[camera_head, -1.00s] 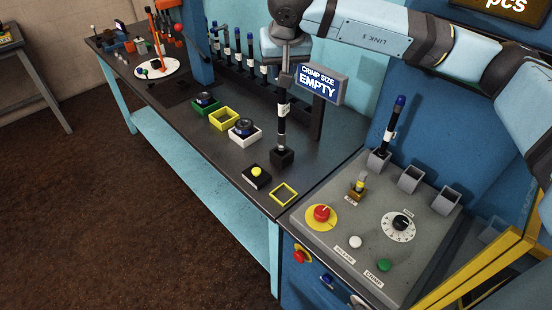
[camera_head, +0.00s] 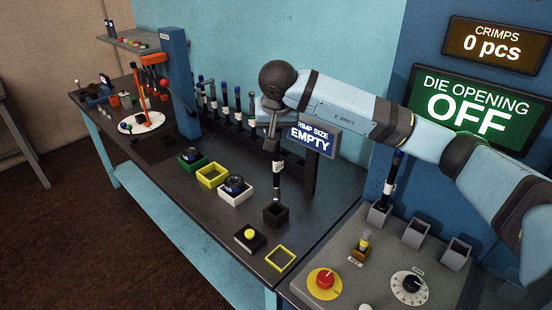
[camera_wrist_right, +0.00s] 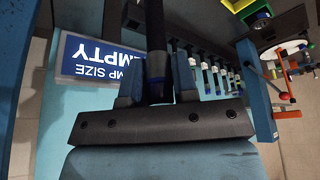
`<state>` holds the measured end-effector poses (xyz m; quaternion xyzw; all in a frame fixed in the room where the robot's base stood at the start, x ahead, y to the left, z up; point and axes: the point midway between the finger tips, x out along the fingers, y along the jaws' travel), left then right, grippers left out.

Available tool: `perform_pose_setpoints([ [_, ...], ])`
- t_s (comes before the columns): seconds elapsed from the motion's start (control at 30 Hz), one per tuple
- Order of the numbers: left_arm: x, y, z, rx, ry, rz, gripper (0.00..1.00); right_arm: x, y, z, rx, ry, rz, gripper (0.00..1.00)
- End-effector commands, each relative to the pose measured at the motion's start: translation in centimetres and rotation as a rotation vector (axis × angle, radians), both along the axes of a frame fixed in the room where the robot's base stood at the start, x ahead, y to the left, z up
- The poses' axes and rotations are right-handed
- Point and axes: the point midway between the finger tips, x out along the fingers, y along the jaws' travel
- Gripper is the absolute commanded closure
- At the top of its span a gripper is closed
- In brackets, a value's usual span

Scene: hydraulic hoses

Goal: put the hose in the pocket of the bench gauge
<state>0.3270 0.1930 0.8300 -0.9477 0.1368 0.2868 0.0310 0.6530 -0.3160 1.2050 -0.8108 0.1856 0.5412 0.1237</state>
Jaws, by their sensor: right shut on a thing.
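My right gripper (camera_head: 273,133) points down over the bench, shut on a dark hose (camera_head: 277,180) with a white band. The hose hangs about upright, its lower end at the rim of a small black square pocket (camera_head: 275,215). I cannot tell whether the end is just above or slightly behind the opening. The gauge display (camera_head: 313,137) behind it reads "CRIMP SIZE EMPTY". In the right wrist view the fingers (camera_wrist_right: 158,85) close on the dark hose (camera_wrist_right: 154,35); its lower end is out of sight there. My left gripper is not in view.
A black box with a yellow button (camera_head: 250,237) and a yellow square outline (camera_head: 281,258) lie in front of the pocket. Green, yellow and white trays (camera_head: 236,192) stand to the left. Several hoses stand in a rack (camera_head: 225,110) behind. A crimper panel (camera_head: 385,275) is at right.

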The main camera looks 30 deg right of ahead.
Motion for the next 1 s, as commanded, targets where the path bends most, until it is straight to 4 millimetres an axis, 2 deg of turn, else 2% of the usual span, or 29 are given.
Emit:
perform_pose_setpoints([
  [0.1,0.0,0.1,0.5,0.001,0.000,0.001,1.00,-0.1,0.0,-2.5,0.001,0.003,0.000,1.00],
  [0.2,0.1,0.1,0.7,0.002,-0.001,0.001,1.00,0.0,0.0,-3.9,0.001,0.000,0.000,1.00],
  [0.37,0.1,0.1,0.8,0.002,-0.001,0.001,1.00,0.0,0.0,-4.9,0.001,0.000,0.000,1.00],
  [0.6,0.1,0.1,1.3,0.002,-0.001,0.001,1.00,0.0,0.0,-7.9,0.001,0.000,0.000,1.00],
  [1.0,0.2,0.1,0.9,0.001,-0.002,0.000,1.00,0.0,0.0,-8.8,0.000,-0.002,0.000,1.00],
])
